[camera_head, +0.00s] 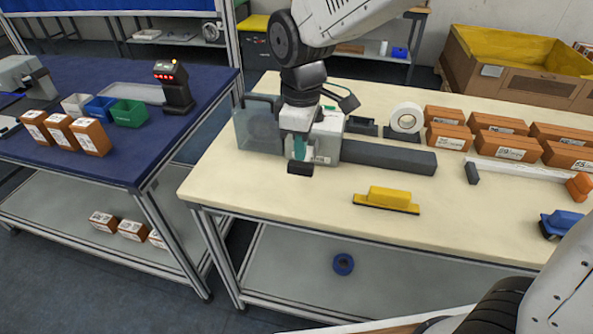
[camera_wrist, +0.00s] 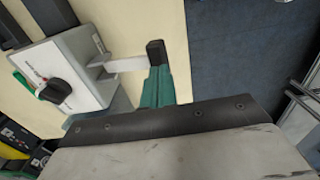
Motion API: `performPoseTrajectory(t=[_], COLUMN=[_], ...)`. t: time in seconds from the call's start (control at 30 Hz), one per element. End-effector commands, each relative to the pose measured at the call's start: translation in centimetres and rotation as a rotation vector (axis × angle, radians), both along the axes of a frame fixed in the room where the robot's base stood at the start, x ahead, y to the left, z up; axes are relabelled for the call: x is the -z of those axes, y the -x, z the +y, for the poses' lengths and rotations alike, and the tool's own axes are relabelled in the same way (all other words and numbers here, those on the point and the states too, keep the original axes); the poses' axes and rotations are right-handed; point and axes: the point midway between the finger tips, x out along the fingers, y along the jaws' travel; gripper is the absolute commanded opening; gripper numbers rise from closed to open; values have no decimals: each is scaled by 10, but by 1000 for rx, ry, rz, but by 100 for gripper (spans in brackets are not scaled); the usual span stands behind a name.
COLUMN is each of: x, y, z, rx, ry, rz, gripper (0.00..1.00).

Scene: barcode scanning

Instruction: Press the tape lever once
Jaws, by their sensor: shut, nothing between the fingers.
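The tape dispenser (camera_head: 328,143) is a pale grey box on the cream table, partly hidden behind my gripper in the head view. In the wrist view the dispenser (camera_wrist: 85,62) is at the left, with a black knob (camera_wrist: 57,91) and a green lever-like piece (camera_wrist: 23,85) on its side. A pale strip (camera_wrist: 126,65) sticks out from it toward my fingers. My gripper (camera_head: 300,168) is shut and empty, fingers pointing down in front of the dispenser. Its teal, black-tipped fingers (camera_wrist: 156,54) appear beside the strip's end; I cannot tell whether they touch.
A long dark bar (camera_head: 390,157) runs right from the dispenser. A yellow-handled block (camera_head: 388,199) lies in front. A white tape roll (camera_head: 406,117) and several brown boxes (camera_head: 497,146) stand behind and right. The table's front-left area is clear. A blue table (camera_head: 95,155) stands left across a gap.

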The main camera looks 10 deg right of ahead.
Motion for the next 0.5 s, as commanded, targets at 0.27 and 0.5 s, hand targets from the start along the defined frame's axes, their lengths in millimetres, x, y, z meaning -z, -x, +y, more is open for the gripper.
performPoseTrajectory(t=[0.27,0.5], x=[3,19], y=[0,-1], z=[0,0], rx=[0,0], ry=[0,1], rz=[0,1], gripper=[0,0])
